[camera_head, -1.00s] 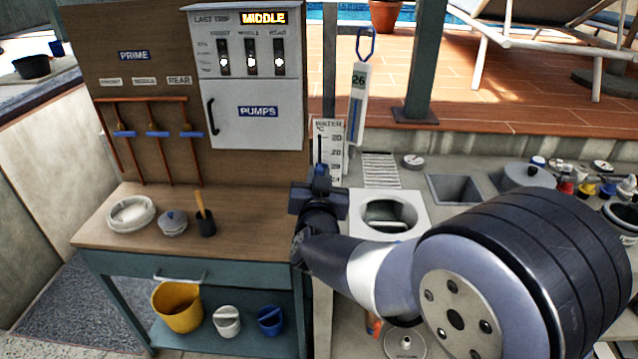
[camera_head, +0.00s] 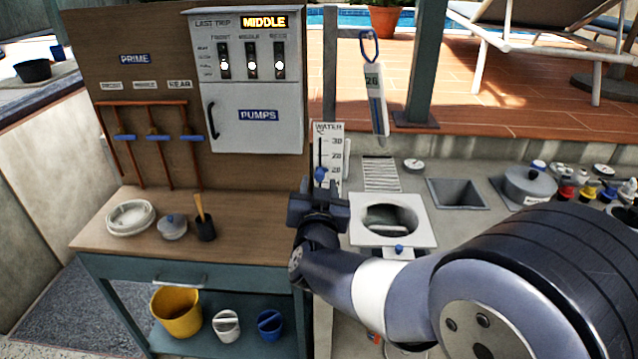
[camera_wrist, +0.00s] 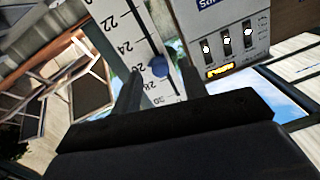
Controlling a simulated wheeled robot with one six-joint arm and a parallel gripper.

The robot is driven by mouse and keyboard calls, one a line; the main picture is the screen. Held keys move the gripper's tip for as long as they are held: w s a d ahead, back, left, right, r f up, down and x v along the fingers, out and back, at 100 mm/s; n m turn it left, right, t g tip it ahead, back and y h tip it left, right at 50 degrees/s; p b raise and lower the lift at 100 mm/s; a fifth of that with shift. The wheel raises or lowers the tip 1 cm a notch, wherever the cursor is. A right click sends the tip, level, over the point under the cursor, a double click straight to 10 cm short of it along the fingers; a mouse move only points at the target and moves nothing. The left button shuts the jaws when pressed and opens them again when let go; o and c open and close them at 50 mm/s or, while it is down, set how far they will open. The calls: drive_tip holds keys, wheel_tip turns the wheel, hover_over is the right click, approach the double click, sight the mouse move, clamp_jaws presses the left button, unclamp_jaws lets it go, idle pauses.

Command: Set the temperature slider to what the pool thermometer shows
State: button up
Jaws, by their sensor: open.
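The water temperature slider is a white panel (camera_head: 328,135) with a vertical slot, numbered scale and blue knob (camera_head: 320,173). In the wrist view the knob (camera_wrist: 159,67) sits beside the 26 to 28 part of the scale; its exact setting is unclear. The pool thermometer (camera_head: 376,100) hangs tilted from a blue loop, right of the panel, and its display seems to read 26. My gripper (camera_head: 318,188) is open just below and in front of the knob. In the wrist view the knob shows beyond the fingers, between them, with no clear contact.
A green post (camera_head: 421,65) rises behind the thermometer.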

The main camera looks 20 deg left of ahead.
drive_tip(key=b+v, duration=0.1)
drive_tip(key=v, duration=0.7)
drive_tip(key=shift+s, duration=0.3)
drive_tip(key=p+x, duration=0.2)
drive_tip(key=x, duration=0.9)
drive_tip(key=shift+d, duration=0.1)
drive_tip(key=shift+f+b, duration=0.45)
drive_tip(key=shift+f, duration=0.3)
